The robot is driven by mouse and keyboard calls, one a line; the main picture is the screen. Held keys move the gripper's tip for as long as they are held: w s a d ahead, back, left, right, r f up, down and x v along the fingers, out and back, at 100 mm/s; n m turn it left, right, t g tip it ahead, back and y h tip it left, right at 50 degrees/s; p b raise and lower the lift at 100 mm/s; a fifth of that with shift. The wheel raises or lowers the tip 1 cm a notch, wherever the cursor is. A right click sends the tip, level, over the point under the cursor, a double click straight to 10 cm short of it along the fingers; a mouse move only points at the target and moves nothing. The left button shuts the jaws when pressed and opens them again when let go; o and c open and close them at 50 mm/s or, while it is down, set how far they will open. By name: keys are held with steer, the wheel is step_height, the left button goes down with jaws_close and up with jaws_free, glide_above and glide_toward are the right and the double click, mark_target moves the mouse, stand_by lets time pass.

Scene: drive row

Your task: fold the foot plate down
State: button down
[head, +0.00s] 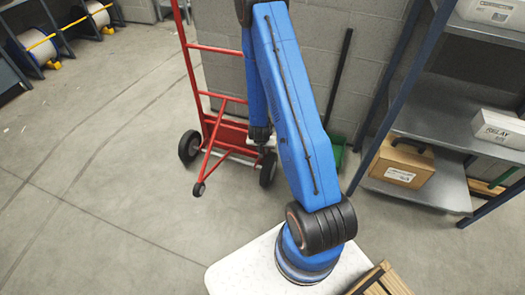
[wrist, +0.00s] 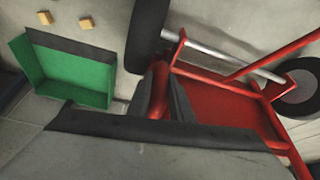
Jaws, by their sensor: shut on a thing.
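A red hand truck (head: 192,75) with black wheels stands by the grey block wall. Its red foot plate (head: 229,133) shows low on the frame, between the wheels. In the wrist view the foot plate (wrist: 225,105) is a flat red panel, with a metal axle (wrist: 240,58) beside it. My gripper (head: 262,138) reaches down to the right end of the plate. In the wrist view my gripper (wrist: 161,90) has its dark fingers closed around a red part at the plate's end. The fingers hide where this part joins the plate.
A green dustpan-like thing (wrist: 72,72) lies close to my gripper, by a dark pole (head: 340,75) at the wall. Shelving (head: 425,185) with boxes stands to the right. Cable reels (head: 35,52) are at the far left. The floor left of the truck is clear.

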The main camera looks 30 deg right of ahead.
steer(key=shift+w+d+r+g+y, duration=0.2)
steer(key=shift+w+d, duration=0.25)
steer(key=shift+d, duration=0.05)
steer(key=shift+w+d+r+g+y, duration=0.2)
steer(key=shift+w+d, duration=0.2)
steer(key=shift+d, duration=0.1)
steer(key=c, duration=1.6)
jaws_free()
steer(key=shift+r, duration=0.15)
